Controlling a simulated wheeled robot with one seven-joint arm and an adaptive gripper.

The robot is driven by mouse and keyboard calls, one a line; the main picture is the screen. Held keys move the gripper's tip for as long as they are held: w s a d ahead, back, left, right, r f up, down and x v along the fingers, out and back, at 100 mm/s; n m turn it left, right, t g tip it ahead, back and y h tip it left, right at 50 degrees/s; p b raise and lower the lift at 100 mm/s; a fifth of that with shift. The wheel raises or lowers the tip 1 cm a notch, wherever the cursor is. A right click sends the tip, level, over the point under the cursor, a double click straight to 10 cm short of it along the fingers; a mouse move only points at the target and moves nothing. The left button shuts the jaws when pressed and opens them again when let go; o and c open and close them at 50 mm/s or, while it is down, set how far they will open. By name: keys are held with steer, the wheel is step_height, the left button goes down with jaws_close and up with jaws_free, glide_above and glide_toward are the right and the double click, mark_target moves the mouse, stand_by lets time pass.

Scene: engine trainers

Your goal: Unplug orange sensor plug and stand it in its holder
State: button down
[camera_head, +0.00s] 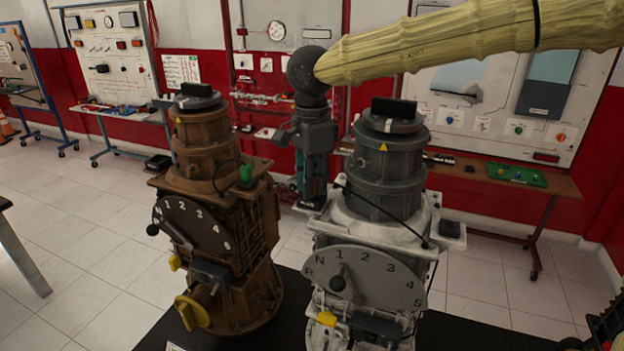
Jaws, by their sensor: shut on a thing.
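My gripper (312,196) points down between and behind two engine-like trainers, with teal parts along its fingers. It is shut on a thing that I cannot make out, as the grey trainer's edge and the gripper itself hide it.
The trainers stand on a dark table (470,338). A yellow knob (191,313) and gear dials (365,282) face me. Behind, a bench (560,186) carries a green tray (517,174). Wall boards line the red wall.

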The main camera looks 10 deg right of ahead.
steer(key=shift+s+f, duration=0.1)
steer(key=shift+f, duration=0.4)
steer(key=c, duration=1.3)
jaws_free()
steer(key=shift+s, duration=0.1)
steer(key=shift+o, duration=0.2)
steer(key=shift+f, duration=0.1)
steer(key=shift+w+r, duration=0.2)
steer(key=shift+r, duration=0.25)
step_height(320, 180, up, 11)
steer(key=shift+r, duration=0.2)
